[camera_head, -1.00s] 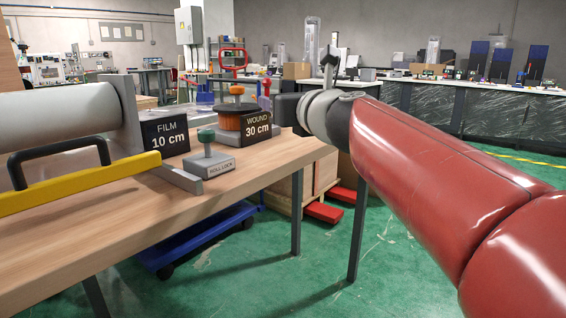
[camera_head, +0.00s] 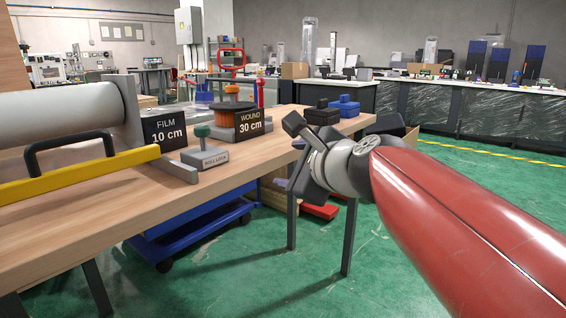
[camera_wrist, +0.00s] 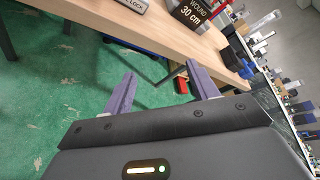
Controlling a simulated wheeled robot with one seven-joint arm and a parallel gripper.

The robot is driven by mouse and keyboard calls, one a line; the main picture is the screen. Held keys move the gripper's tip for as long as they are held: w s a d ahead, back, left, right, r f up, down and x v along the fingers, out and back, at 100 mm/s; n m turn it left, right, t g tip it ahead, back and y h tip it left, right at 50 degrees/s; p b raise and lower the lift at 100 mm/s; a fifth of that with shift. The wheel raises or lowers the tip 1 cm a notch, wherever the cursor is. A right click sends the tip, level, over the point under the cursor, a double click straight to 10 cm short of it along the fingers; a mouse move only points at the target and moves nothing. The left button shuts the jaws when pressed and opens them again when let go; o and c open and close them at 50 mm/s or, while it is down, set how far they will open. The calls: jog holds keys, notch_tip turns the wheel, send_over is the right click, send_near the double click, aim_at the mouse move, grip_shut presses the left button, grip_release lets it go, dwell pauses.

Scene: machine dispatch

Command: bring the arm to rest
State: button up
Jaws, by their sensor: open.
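My red arm (camera_head: 455,225) reaches in from the lower right in the head view. Its dark wrist end hangs just off the right front edge of the wooden table (camera_head: 110,215). In the wrist view my gripper (camera_wrist: 163,95) has its two purple-grey fingers spread wide apart. Nothing is between them; green floor and the table's edge show beyond. In the head view the fingers are largely hidden behind the wrist.
On the table stand a film roller (camera_head: 60,115) with a yellow bar (camera_head: 80,177), a "ROLL LOCK" block with a green knob (camera_head: 204,150), an orange wound spool (camera_head: 232,113), and black (camera_head: 322,114) and blue (camera_head: 345,106) boxes. A blue cart (camera_head: 195,230) is below. Green floor is open in front.

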jog(key=s+d+f+n+g+h, duration=0.3)
jog(key=s+d+f+n, duration=0.3)
jog(key=s+f+n, duration=0.4)
jog(key=s+d+f+n+g+h, duration=0.3)
jog(key=s+d+f+n+g, duration=0.1)
jog(key=s+d+f+n, duration=0.3)
jog(key=s+f+n, duration=0.2)
jog(key=s+f, duration=0.2)
jog(key=f, duration=0.2)
jog(key=shift+d+f+n+h+p, duration=0.25)
jog(key=shift+f+n+h+p, duration=0.1)
jog(key=shift+f+n+h, duration=0.05)
